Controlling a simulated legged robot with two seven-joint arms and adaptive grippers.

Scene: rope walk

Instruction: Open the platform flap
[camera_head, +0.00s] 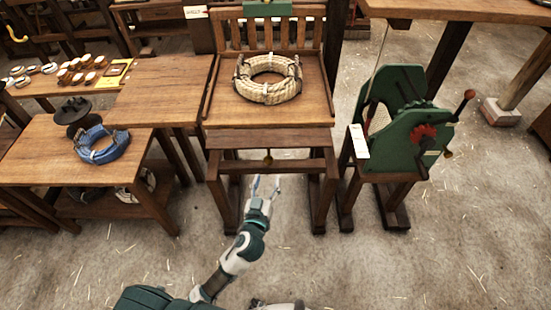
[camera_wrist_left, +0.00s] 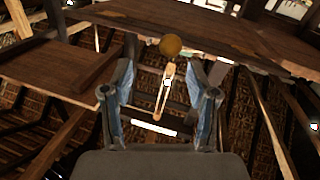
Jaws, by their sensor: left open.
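The platform flap appears to be the dark wooden board (camera_head: 268,139) along the front edge of the rope-coil platform. A small brass knob (camera_head: 268,158) hangs below its front edge. In the left wrist view the knob shows as a round ball (camera_wrist_left: 170,45) under a wooden board (camera_wrist_left: 215,28). My left gripper (camera_head: 264,182) is open and empty, just in front of and below the knob. In the wrist view its two fingers (camera_wrist_left: 162,70) stand apart, with the knob just beyond and above the gap between their tips. My right gripper is not in view.
A tan rope coil (camera_head: 268,92) lies on the platform (camera_head: 222,108). A green machine (camera_head: 393,115) with a red-handled crank stands to the right. The floor in front is clear apart from straw.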

